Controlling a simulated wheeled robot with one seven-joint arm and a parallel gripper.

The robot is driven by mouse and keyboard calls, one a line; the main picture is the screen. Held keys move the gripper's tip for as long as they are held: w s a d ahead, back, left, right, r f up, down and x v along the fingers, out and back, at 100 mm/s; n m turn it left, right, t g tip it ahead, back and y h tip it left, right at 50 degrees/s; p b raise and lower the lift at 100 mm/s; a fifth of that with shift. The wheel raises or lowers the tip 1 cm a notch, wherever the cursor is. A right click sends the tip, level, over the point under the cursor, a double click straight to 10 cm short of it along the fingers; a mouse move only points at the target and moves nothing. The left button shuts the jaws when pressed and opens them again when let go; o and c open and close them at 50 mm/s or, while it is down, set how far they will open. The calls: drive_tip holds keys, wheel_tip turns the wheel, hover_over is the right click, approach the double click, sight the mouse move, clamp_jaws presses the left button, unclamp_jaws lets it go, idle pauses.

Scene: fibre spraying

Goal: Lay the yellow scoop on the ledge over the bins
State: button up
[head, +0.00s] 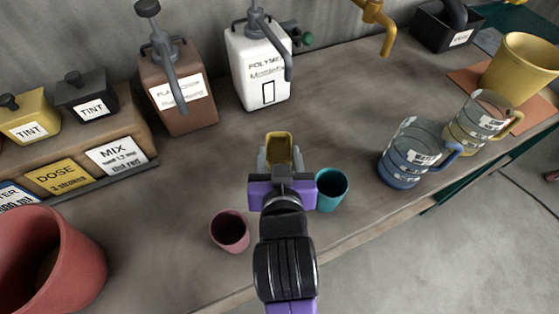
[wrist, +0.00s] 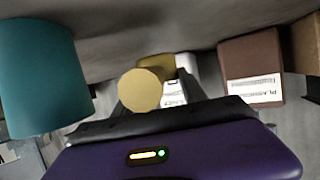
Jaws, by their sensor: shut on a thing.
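The yellow scoop (head: 278,144) is between the fingers of my gripper (head: 280,161), above the middle of the counter. In the wrist view the scoop's round yellow end (wrist: 145,90) faces the camera, between the fingertips of my gripper (wrist: 156,98). The gripper is shut on it. Part of the scoop is hidden by the gripper.
A teal cup (head: 332,189) stands close right of my gripper, a pink cup (head: 230,231) to the left. A white jug (head: 258,68) and brown jug (head: 178,85) stand behind. Measuring jugs (head: 407,156) are right. A wooden riser (head: 122,120) holds tint tins at left.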

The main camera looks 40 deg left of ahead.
sight(280, 159)
wheel_tip(280, 159, up, 17)
drive_tip(key=p, duration=0.1)
